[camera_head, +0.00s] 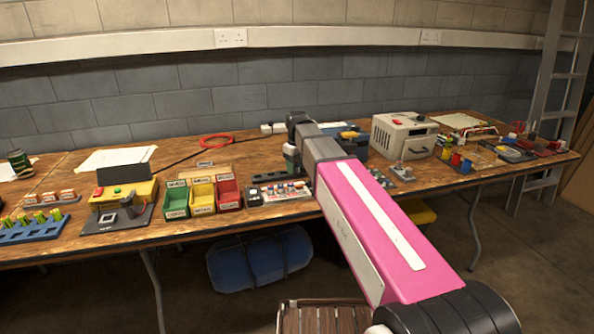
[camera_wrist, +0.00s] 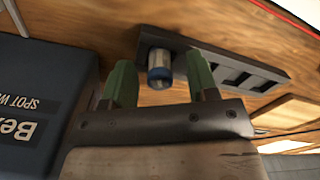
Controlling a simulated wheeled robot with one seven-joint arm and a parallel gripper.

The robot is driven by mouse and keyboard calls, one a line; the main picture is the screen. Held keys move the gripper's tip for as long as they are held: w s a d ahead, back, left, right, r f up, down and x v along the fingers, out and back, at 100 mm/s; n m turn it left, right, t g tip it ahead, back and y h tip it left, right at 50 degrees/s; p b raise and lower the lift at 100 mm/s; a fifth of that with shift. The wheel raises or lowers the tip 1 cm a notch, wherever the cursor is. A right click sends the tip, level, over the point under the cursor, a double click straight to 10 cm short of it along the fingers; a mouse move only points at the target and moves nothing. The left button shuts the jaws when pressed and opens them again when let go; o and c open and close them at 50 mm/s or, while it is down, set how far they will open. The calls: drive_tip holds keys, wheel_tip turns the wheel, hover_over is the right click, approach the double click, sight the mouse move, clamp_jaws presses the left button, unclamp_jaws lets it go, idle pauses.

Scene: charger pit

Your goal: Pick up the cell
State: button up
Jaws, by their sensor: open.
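My gripper (camera_wrist: 160,80) is open. Its two green fingertips are on either side of the cell, with visible gaps, and I cannot tell their exact height against it. In the head view my gripper (camera_head: 291,158) points down over the bench, and the cell there is hidden or too small to make out.
A dark blue spot welder (camera_wrist: 35,100) stands close to the left fingertip in the wrist view. In the head view green, yellow and red bins (camera_head: 202,195) stand left of my gripper. A pale box-shaped instrument (camera_head: 404,135) stands to the right. A red cable ring (camera_head: 217,140) lies behind.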

clamp_jaws()
drive_tip(key=shift+r, duration=0.15)
